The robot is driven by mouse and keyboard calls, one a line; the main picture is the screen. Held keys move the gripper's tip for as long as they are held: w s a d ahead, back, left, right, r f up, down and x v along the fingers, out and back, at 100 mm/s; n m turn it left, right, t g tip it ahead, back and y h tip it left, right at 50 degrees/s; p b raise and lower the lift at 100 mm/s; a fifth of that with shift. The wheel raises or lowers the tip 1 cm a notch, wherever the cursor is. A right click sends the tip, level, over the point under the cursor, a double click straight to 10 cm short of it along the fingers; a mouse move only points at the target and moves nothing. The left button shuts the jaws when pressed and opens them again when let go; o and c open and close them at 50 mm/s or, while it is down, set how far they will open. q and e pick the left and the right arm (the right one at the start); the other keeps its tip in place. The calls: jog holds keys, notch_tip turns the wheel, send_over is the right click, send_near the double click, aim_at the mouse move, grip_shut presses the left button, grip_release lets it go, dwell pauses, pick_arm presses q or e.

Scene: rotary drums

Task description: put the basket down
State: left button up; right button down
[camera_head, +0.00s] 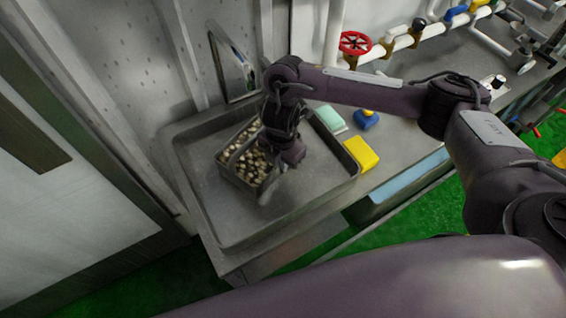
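A small grey metal basket (237,182) filled with many brown and pale pieces is in the left part of a large shallow metal tray (222,215). It looks upright. I cannot tell whether its bottom touches the tray floor. My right gripper (272,168) points down at the basket's right side, close to or at its handle. The wrist covers the basket's right and far parts. The fingertips are too small and hidden to show whether they are shut on it. My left gripper is out of view.
Right of the tray, on the metal counter, are a yellow block (361,154), a pale green block (330,118) and a blue object (366,121). White pipes with a red valve wheel (355,43) run behind. The tray's front floor is bare.

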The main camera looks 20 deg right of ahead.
jog(key=shift+s+a, duration=0.2)
jog(key=c, duration=2.1)
grip_release()
jog(key=o, duration=0.5)
jog(key=shift+c, duration=0.2)
jog(key=shift+d, duration=0.1)
jog(key=shift+w+r, duration=0.1)
jog(key=shift+r, duration=0.45)
notch_tip(320, 180, up, 11)
jog(key=shift+p, duration=0.45)
jog(key=shift+r, duration=0.1)
